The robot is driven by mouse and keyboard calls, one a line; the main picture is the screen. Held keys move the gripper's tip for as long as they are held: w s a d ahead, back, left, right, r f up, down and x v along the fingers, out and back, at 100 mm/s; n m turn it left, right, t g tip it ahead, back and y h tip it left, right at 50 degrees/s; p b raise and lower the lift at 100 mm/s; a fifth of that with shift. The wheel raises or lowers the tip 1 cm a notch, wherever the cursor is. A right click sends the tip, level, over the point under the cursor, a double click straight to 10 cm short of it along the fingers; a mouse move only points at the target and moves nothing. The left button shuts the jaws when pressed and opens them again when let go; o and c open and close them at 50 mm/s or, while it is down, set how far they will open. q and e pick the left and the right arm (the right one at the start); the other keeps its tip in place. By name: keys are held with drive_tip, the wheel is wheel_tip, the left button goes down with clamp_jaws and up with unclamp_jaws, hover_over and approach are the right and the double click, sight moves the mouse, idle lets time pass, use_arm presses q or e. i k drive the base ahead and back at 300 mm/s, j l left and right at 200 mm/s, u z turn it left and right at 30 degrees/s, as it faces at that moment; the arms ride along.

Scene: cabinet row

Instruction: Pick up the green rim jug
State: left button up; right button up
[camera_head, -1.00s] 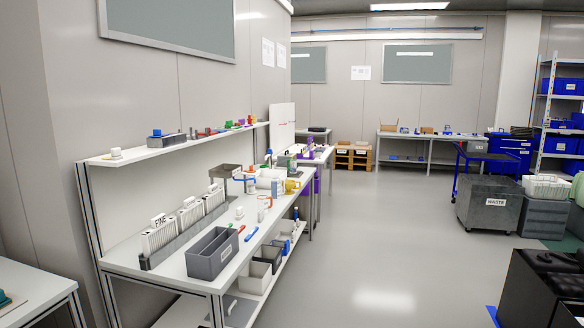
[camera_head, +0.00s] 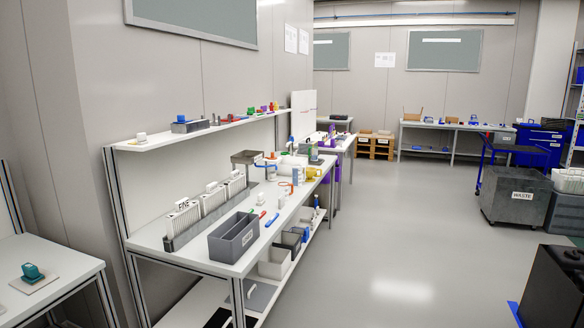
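I cannot make out a jug with a green rim for certain in the head view. Small items crowd the far end of the workbench (camera_head: 195,247), among them a yellow mug-like item (camera_head: 313,173) and a grey item with some green (camera_head: 313,153); they are too small to tell apart well. A teal object (camera_head: 33,272) sits on a small pad on the left table. Neither of my grippers is in view.
A grey open bin (camera_head: 235,240) and white slotted racks stand on the workbench, below a shelf (camera_head: 200,136) of small items. The left table (camera_head: 75,268) is close. A waste bin (camera_head: 515,202) and a black box-like object (camera_head: 555,290) stand right. The middle floor is clear.

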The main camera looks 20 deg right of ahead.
sight(314, 156)
drive_tip(key=i+l+z, duration=0.8)
drive_tip(key=i+z, duration=0.15)
drive_tip(key=i, duration=0.2)
drive_tip(key=i+l+z, duration=0.15)
drive_tip(key=i, duration=0.8)
drive_tip(key=i+l+z, duration=0.15)
drive_tip(key=i, duration=0.85)
drive_tip(key=i+u, duration=0.25)
drive_tip(key=i, duration=0.35)
drive_tip(key=i+l+u, duration=0.1)
drive_tip(key=i+u, duration=0.15)
drive_tip(key=i, duration=0.3)
drive_tip(key=i+l+u, duration=0.25)
drive_tip(key=i, duration=0.3)
